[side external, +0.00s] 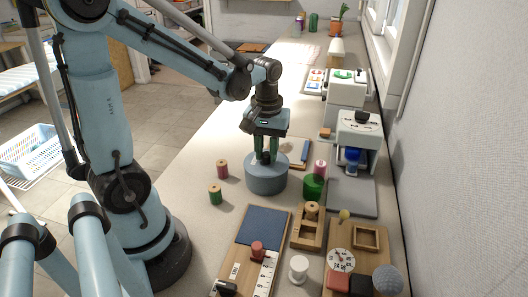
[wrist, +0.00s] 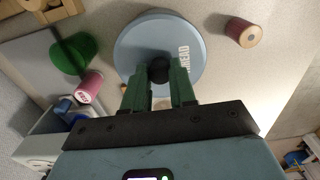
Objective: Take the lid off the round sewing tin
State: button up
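The round sewing tin (side external: 266,183) is blue-grey and stands upright on the table. Its lid (wrist: 135,47) has the word THREAD near the right edge and a dark round knob (wrist: 158,71) in the middle. My gripper (side external: 266,155) points down over the tin. In the wrist view its green fingers (wrist: 159,80) sit on both sides of the knob, close against it, and look shut on it. The lid appears to rest on the tin, with no gap visible.
A red spool (side external: 222,169) and a green spool (side external: 215,195) stand left of the tin. A green object (side external: 313,186) and a pink spool (side external: 320,167) are close on its right. A sewing machine (side external: 357,140) stands behind them.

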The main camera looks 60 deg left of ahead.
grip_shut()
jog(key=shift+r, duration=0.1)
